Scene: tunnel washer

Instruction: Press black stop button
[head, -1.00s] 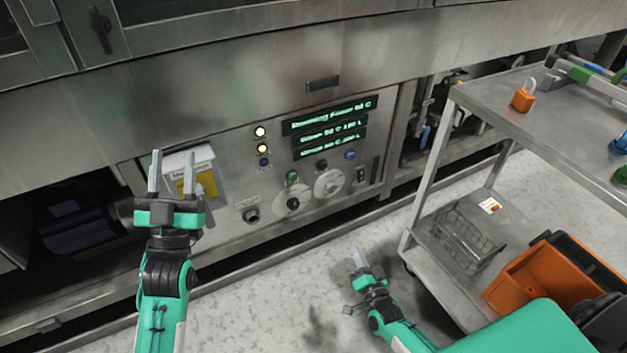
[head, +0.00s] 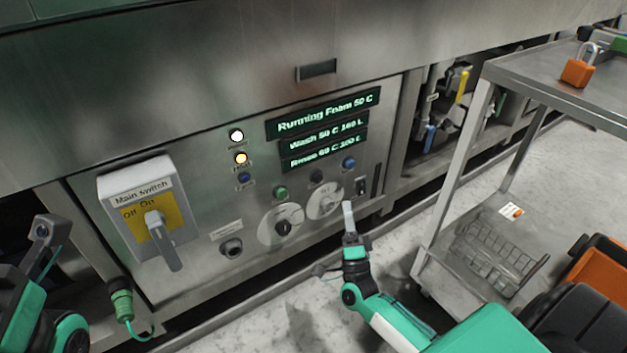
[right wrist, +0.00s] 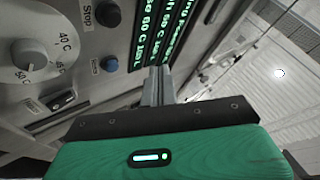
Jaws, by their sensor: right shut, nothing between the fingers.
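The black stop button (head: 316,176) is a round dark knob on the steel control panel, between a green button (head: 280,193) and a blue button (head: 348,163). In the right wrist view the black button (right wrist: 108,14) sits beside a "Stop" label near the top edge. My right gripper (head: 348,215) is shut and empty, below and right of the black button, pointing up in front of the panel. In the right wrist view its fingers (right wrist: 158,85) are together, right of both buttons. Part of my left arm shows at the lower left; its fingers are not seen.
Two dials (head: 284,226) lie below the buttons, and green-lit displays (head: 322,113) above. A main switch box (head: 150,212) sticks out at the left. A metal cart (head: 455,170) stands close on the right. Bare floor lies below the panel.

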